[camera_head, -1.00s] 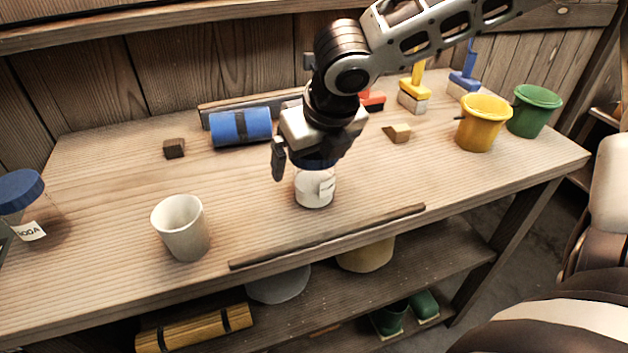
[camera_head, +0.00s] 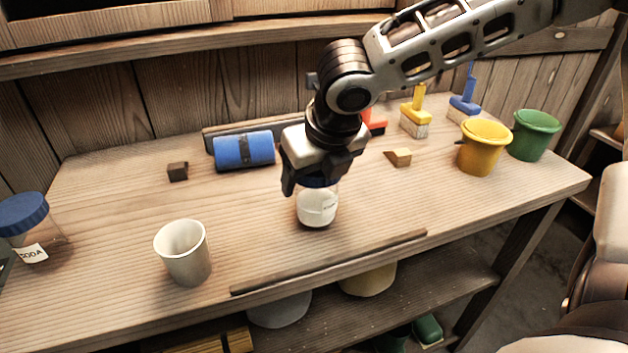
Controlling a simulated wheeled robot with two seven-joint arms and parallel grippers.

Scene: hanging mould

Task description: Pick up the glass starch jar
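The glass starch jar (camera_head: 317,208) has a blue lid, white contents and a small label that I cannot read. It stands upright near the middle of the workbench, as far as I can tell still on the wood. My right gripper (camera_head: 314,182) comes down from above, with its fingers closed in around the lid. The near finger touches the left side of the lid, and the gripper hides most of the lid and the far finger. My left gripper is not in view.
A pale cup (camera_head: 183,253) stands left of the jar, and a soda jar (camera_head: 28,228) at the far left. A dark strip (camera_head: 330,262) lies along the front edge. A blue roll (camera_head: 243,150) lies behind. Yellow (camera_head: 483,147) and green (camera_head: 534,136) buckets stand right.

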